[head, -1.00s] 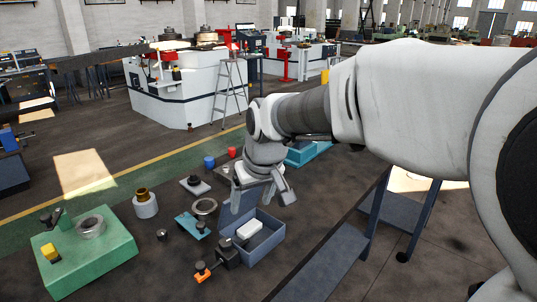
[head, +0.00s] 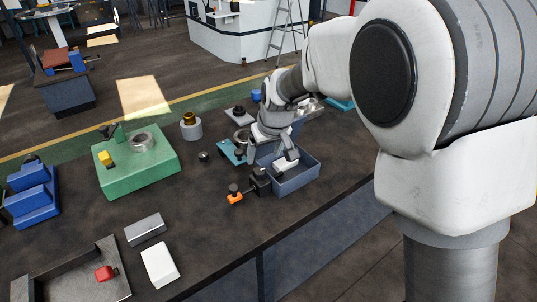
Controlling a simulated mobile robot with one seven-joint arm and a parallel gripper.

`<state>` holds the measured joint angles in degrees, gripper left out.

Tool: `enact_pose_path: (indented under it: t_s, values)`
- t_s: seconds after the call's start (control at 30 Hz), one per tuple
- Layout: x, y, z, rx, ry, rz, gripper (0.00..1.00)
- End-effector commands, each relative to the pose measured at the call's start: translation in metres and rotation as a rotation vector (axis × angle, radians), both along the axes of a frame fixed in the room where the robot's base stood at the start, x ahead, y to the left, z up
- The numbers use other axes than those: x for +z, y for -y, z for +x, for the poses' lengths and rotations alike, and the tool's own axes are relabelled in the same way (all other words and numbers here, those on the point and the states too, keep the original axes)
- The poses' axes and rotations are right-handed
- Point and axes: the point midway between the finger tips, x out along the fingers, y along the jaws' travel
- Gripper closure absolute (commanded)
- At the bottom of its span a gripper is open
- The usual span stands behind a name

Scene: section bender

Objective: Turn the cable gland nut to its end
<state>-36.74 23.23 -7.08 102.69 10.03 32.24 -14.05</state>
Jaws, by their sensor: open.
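The likely cable gland is a short grey cylinder with a brass-coloured nut (head: 189,118) on top. It stands upright on the dark bench, right of the green block. The nut's thread and how far it is turned are too small to tell. My gripper (head: 271,155) is open, fingers pointing down, over the left part of a blue-grey bin and to the right of the gland, well apart from it. I see nothing between its fingers.
The blue-grey bin (head: 298,181) holds a white block (head: 286,165). A black clamp with an orange end (head: 235,197) and a teal fixture (head: 231,152) are close by. The green block (head: 140,174) stands left. A grey tray (head: 113,246) lies front left. The bench front centre is clear.

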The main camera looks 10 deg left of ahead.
Motion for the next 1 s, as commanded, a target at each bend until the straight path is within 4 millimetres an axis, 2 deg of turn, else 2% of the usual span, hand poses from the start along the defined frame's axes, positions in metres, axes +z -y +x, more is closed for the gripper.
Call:
enact_pose_path:
  t_s: [0.03,0.2,0.4,0.6,0.9,1.0]
  values:
    - [-0.012,-0.002,0.003,0.0,-0.003,-0.002,0.23]
    - [-0.042,-0.01,0.013,0.0,-0.002,-0.002,0.23]
    - [-0.068,-0.017,0.022,0.0,-0.002,-0.002,0.23]
    - [-0.079,-0.02,0.027,0.0,0.001,-0.001,0.23]
    - [-0.081,-0.02,0.027,0.0,0.001,0.001,0.23]
    - [-0.08,-0.02,0.027,0.0,0.001,0.001,0.41]
